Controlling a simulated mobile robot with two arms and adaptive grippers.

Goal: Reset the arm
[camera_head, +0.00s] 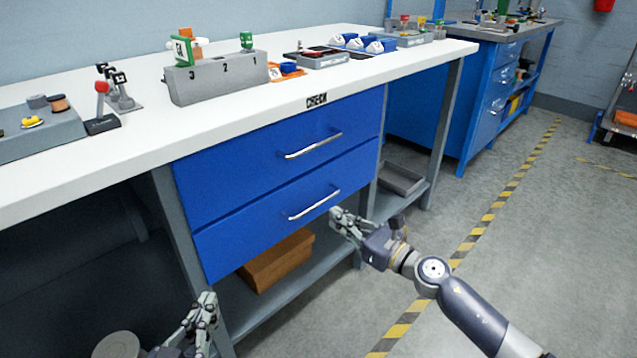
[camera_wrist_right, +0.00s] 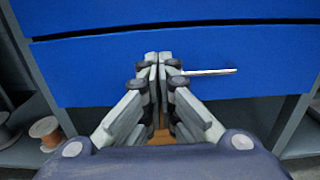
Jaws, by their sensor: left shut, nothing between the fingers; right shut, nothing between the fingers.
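My right gripper (camera_head: 340,217) is in front of the lower blue drawer (camera_head: 270,222), near its silver handle (camera_head: 314,205). It is shut and empty. In the right wrist view my right gripper (camera_wrist_right: 158,60) has its fingertips together, with the drawer front (camera_wrist_right: 95,70) behind it and the handle (camera_wrist_right: 208,72) just right of the tips. I cannot tell how close the tips are to the handle. My left gripper (camera_head: 207,303) is at the bottom left of the head view, low beside the table leg. It is shut and empty.
The upper drawer (camera_head: 270,165) looks closed. A white workbench top (camera_head: 230,118) carries a grey numbered block (camera_head: 218,76) and small parts. A cardboard box (camera_head: 278,262) sits on the shelf under the drawers. The floor at right is open.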

